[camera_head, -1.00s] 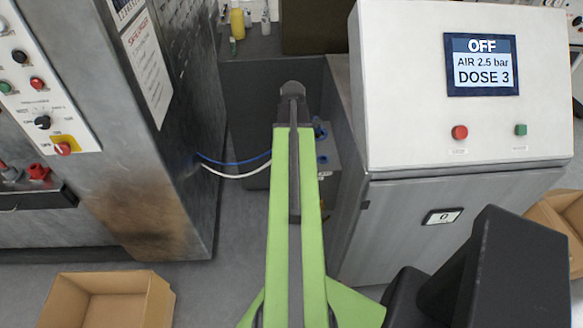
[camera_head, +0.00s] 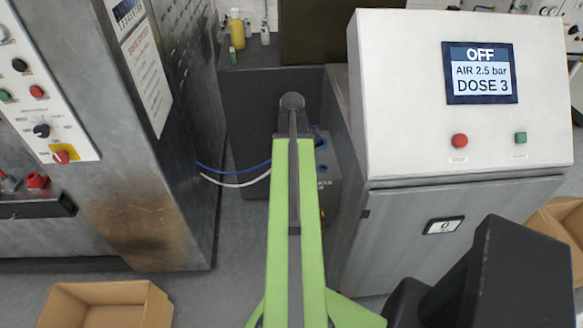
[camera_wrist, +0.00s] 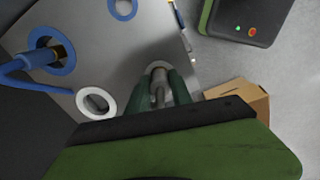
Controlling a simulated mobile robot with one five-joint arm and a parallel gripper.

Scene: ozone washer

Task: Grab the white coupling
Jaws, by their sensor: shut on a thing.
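In the wrist view my gripper (camera_wrist: 162,92) has its two dark green fingers closed around a pale grey-white cylindrical piece, the white coupling (camera_wrist: 159,86). A pale ring shows at its far end, against the grey block (camera_wrist: 115,45). I cannot tell whether the coupling is seated in that block or clear of it. In the head view my arm hides the gripper and the coupling. A white hose (camera_head: 232,184) runs from the left machine to behind my arm, below a blue hose (camera_head: 235,170).
The grey block carries a white-ringed hole (camera_wrist: 97,102) and a blue-ringed port (camera_wrist: 51,50) with a blue hose plugged in. A steel cabinet (camera_head: 150,200) stands left and a control cabinet (camera_head: 440,220) right, leaving a narrow gap. A cardboard box (camera_head: 105,290) lies front left.

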